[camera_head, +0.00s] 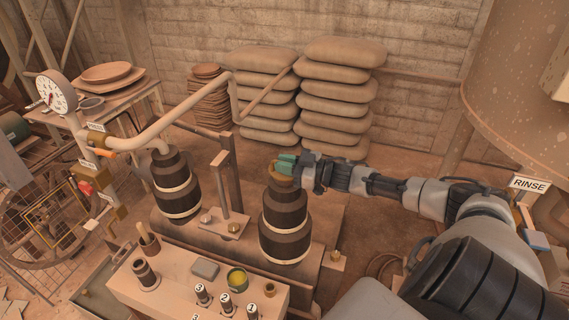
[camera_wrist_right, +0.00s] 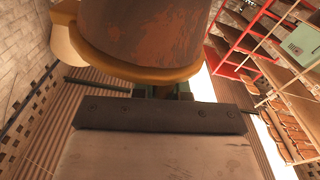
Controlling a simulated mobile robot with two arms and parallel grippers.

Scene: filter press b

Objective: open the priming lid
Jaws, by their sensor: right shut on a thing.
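The right pump cylinder (camera_head: 284,215) is dark, with pale bands. A brass-coloured top that looks like the priming lid (camera_head: 281,176) sits on it, partly covered by my gripper. My right gripper (camera_head: 287,163) reaches in from the right, its green fingertips at the top of this cylinder. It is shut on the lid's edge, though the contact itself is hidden. In the right wrist view a rusty round body with a brass rim (camera_wrist_right: 120,70) fills the top, just beyond the fingertips (camera_wrist_right: 165,90). How far the lid is raised I cannot tell. My left gripper is out of view.
A second banded cylinder (camera_head: 175,188) stands left, under a pale pipe (camera_head: 190,104) with a gauge (camera_head: 56,92). An upright post (camera_head: 222,180) stands between the cylinders. A bench (camera_head: 180,290) with numbered knobs and small pots is in front. Stacked sacks (camera_head: 335,90) stand behind.

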